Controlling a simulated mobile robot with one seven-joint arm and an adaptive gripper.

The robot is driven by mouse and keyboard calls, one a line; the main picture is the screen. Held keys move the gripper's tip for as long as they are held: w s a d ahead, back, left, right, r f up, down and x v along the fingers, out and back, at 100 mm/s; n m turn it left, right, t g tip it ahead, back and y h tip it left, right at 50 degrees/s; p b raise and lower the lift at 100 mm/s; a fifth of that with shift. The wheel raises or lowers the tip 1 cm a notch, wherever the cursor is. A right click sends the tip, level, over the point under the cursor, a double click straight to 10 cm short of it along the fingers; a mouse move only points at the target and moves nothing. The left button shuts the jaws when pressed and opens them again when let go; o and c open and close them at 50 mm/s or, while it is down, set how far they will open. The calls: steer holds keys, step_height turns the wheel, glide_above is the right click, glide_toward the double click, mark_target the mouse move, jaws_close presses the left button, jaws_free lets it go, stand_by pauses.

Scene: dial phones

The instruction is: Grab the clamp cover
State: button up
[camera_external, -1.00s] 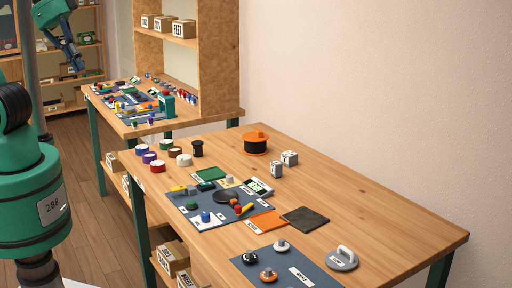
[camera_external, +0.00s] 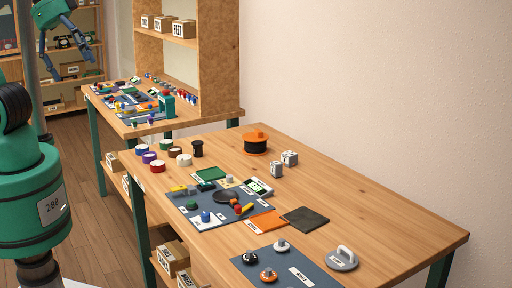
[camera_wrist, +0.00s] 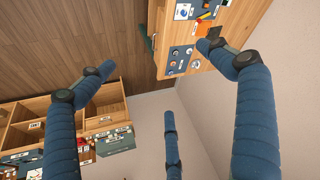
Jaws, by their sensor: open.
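Labels are too small to read, so I cannot tell for sure which piece is the clamp cover. A grey disc with a white arched handle (camera_external: 343,258) lies at the near right of the front table. Its label is unreadable. A black round piece with an orange top (camera_external: 256,143) stands near the back edge of that table. My gripper (camera_external: 74,70) is at the far upper left, high and well away from the front table. In the wrist view my gripper (camera_wrist: 155,62) shows three blue fingers spread wide, with nothing between them.
The front table (camera_external: 400,215) holds a blue mat (camera_external: 300,271) with knobs, another crowded mat (camera_external: 183,200), an orange sheet (camera_external: 257,224) and a dark square (camera_external: 305,219). Its right side is bare. A second cluttered table and a tall wooden shelf (camera_external: 219,60) stand behind.

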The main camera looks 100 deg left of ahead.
steer(key=shift+w+r, duration=0.1)
steer(key=shift+r, duration=0.05)
steer(key=w+r+g+p, duration=0.1)
steer(key=w+r, duration=0.3)
steer(key=w, duration=0.7)
steer(key=w+r, duration=0.4)
steer(key=w, duration=0.6)
steer(key=w+f+g+p, duration=0.1)
steer(key=w+f, duration=0.2)
steer(key=w, duration=0.9)
steer(key=w+f+g+p, duration=0.1)
steer(key=w+f, duration=0.1)
steer(key=w, duration=0.9)
steer(key=w+f+g+p, duration=0.1)
steer(key=w+f, duration=1.4)
steer(key=w, duration=0.2)
steer(key=w+f, duration=0.4)
steer(key=f, duration=0.7)
steer(key=w+a+f+g+p, duration=0.1)
steer(key=w+f, duration=0.4)
steer(key=f, duration=0.6)
steer(key=shift+w+g, duration=0.3)
steer(key=shift+f, duration=0.2)
